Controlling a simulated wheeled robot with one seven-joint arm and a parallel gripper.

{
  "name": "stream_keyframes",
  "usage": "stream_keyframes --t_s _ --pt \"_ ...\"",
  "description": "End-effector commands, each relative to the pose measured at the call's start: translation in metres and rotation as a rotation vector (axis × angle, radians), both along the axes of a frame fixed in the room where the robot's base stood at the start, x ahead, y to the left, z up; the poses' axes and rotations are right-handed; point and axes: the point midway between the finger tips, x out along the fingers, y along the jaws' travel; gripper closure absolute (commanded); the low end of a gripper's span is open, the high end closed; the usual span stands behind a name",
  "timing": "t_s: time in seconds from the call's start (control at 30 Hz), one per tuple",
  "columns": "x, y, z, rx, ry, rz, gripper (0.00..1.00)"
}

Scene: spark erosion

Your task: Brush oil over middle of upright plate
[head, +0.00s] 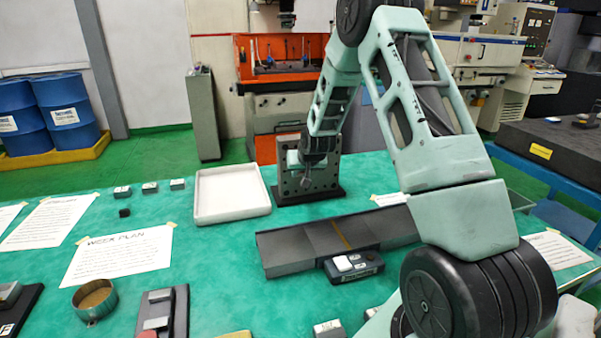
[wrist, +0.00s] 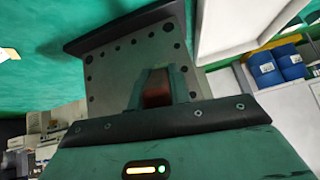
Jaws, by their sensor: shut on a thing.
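The upright plate (head: 288,183) is grey with several holes and stands on a dark base at the back of the green table. It fills the upper middle of the wrist view (wrist: 110,75), its face close ahead of my gripper. My gripper (head: 308,178) is in front of the middle of the plate. In the wrist view its fingers (wrist: 160,80) are shut on a reddish-brown thing (wrist: 157,92), apparently the brush. The brush's tip is hidden, so I cannot tell whether it touches the plate. A round tin (head: 95,299) with brownish contents stands at the front left.
A white tray (head: 232,219) lies just left of the plate. A long grey channel (head: 300,245) with a small switch box (head: 353,266) lies in front. Papers, including a week plan (head: 118,256), and small blocks lie at left. My arm crosses the right side.

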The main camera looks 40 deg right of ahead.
Motion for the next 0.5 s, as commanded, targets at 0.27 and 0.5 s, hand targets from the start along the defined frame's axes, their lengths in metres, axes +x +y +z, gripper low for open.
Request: stream_keyframes --t_s 0.27,0.5 --pt "0.0053 -0.0026 0.0003 0.0 -0.001 0.0 1.0" --pt "0.0068 -0.0047 0.0002 0.0 -0.001 0.0 1.0"
